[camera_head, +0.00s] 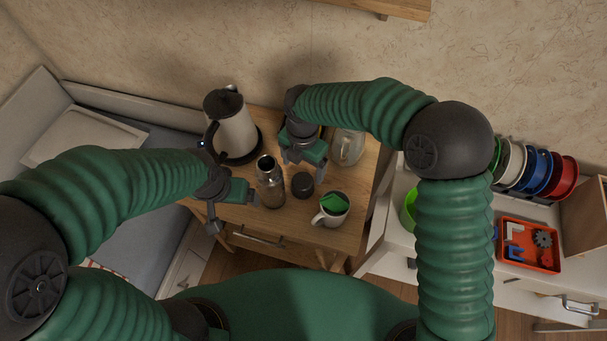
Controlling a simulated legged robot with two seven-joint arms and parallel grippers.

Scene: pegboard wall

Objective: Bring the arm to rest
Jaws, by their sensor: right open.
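My right arm comes in from the right and bends over the small wooden table (345,220). Its gripper (298,160) is open and hangs over the back of the table, between a kettle and a glass jar. I see nothing between its fingers. My left arm comes in from the left, and its gripper (214,215) is by the table's left edge, left of a steel bottle (269,183). Its fingers are partly hidden, so I cannot tell whether it is open or shut.
A kettle (234,130) stands at the back left of the table. A dark round lid (302,185), a mug with green inside (332,209) and a glass jar (348,147) are also there. A red tray (528,246) and several coloured plates (540,172) are on the right counter.

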